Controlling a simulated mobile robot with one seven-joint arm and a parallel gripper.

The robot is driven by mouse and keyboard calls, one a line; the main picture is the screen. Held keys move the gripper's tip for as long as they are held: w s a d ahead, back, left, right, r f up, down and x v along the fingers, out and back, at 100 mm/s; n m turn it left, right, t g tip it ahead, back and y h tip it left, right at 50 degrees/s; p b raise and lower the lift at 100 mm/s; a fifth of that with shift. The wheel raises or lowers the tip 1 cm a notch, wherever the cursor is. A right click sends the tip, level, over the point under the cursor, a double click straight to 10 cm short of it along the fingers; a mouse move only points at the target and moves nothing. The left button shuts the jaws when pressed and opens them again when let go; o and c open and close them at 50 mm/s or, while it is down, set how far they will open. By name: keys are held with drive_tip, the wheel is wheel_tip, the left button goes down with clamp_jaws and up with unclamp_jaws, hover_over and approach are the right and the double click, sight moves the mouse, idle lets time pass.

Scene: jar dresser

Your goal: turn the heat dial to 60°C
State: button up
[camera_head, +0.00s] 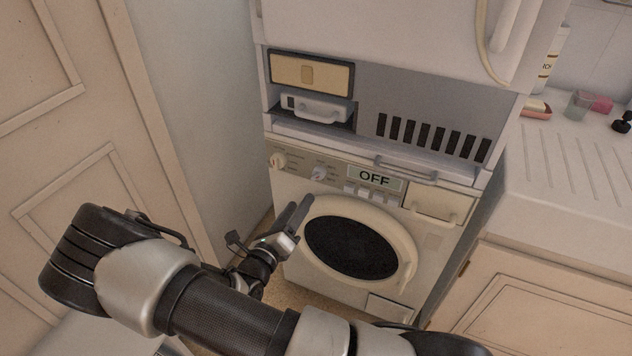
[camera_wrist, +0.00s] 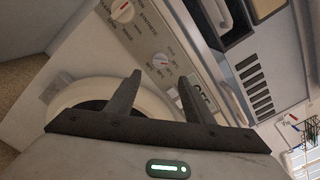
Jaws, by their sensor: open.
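The washing machine (camera_head: 297,199) has two cream dials on its front panel. The left dial (camera_head: 278,160) also shows in the wrist view (camera_wrist: 123,12), where it bears a red mark and the print "SYNTHETIC" is beside it. The right dial (camera_head: 319,173) is smaller in the wrist view (camera_wrist: 160,60) and has small marks around it. Its markings are too small to read, so I cannot tell its setting. The display (camera_head: 374,179) reads OFF. My gripper (camera_wrist: 159,82) is open and empty, below and in front of the right dial, apart from it.
The round door (camera_head: 350,247) with its cream rim is close by my gripper. A handle (camera_head: 405,170) juts out above the panel. A wall and a panelled door (camera_head: 60,110) stand at left; a counter (camera_head: 570,165) is at right.

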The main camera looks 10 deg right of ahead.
sight(316, 179)
drive_tip(key=b+x, duration=0.1)
drive_tip(key=x, duration=1)
drive_tip(key=shift+w+d+b, duration=0.15)
drive_tip(key=shift+w+b, duration=0.05)
drive_tip(key=shift+b, duration=0.15)
drive_tip(key=c, duration=1.1)
drive_tip(key=shift+o, duration=0.3)
